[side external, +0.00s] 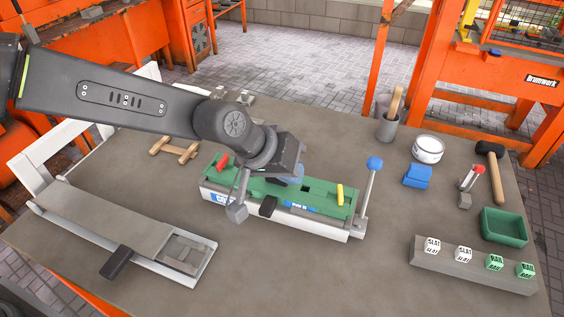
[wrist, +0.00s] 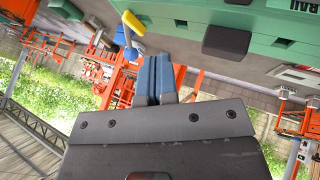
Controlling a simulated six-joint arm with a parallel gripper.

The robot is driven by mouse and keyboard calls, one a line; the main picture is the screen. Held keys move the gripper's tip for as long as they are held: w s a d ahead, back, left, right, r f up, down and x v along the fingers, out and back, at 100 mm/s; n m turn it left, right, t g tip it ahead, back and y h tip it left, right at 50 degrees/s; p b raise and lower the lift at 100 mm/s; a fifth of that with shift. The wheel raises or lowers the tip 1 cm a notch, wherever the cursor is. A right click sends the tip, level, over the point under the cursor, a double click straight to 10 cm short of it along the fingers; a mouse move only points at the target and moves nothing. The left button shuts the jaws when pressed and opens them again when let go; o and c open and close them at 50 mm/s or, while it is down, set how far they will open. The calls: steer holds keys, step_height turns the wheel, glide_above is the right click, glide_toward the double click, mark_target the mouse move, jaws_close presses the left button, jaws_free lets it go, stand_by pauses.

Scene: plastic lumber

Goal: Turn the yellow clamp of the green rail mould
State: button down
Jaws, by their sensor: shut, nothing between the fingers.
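The green rail mould (side external: 315,192) lies on a white base in the middle of the table. Its yellow clamp (side external: 340,193) stands at the right end, and a red clamp (side external: 222,160) sits at the left end. In the wrist view the yellow clamp (wrist: 133,22) lies just left of my fingertips, with a visible gap, beside the green mould (wrist: 275,25). My gripper (side external: 290,181) is over the middle of the mould, left of the yellow clamp, partly hidden by my wrist. Its blue-padded fingers (wrist: 157,60) are closed together and empty.
A blue-knobbed lever (side external: 374,164) rises at the mould's right end. A black block (side external: 268,206) sits on its front side. A long grey slide (side external: 110,220) lies left. Labelled cubes (side external: 462,254), a green tray (side external: 504,227) and a mallet (side external: 492,175) are right.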

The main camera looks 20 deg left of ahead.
mark_target(338, 188)
steer(key=n+h, duration=0.1)
steer(key=n, duration=0.4)
steer(key=w+a+n+g, duration=0.1)
steer(key=n, duration=0.5)
steer(key=r+n+g+h, duration=0.1)
steer(key=n, duration=0.4)
steer(key=shift+w+a+h, duration=0.25)
steer(key=shift+w+h, duration=0.05)
steer(key=n, duration=0.2)
steer(key=w+n+h, duration=0.1)
steer(key=n, duration=0.2)
steer(key=shift+w+g, duration=0.2)
steer(key=shift+g, duration=0.1)
steer(key=x, duration=0.9)
steer(key=shift+w+d+f, duration=0.15)
steer(key=shift+d+f, duration=0.05)
steer(key=shift+d, duration=0.15)
steer(key=shift+w+d+m+g+h, duration=0.3)
steer(key=shift+d+m+g, duration=0.1)
steer(key=shift+m+g, duration=0.5)
steer(key=shift+w+f+m+g, duration=0.1)
steer(key=shift+m+g, duration=0.9)
steer(key=shift+m, duration=0.2)
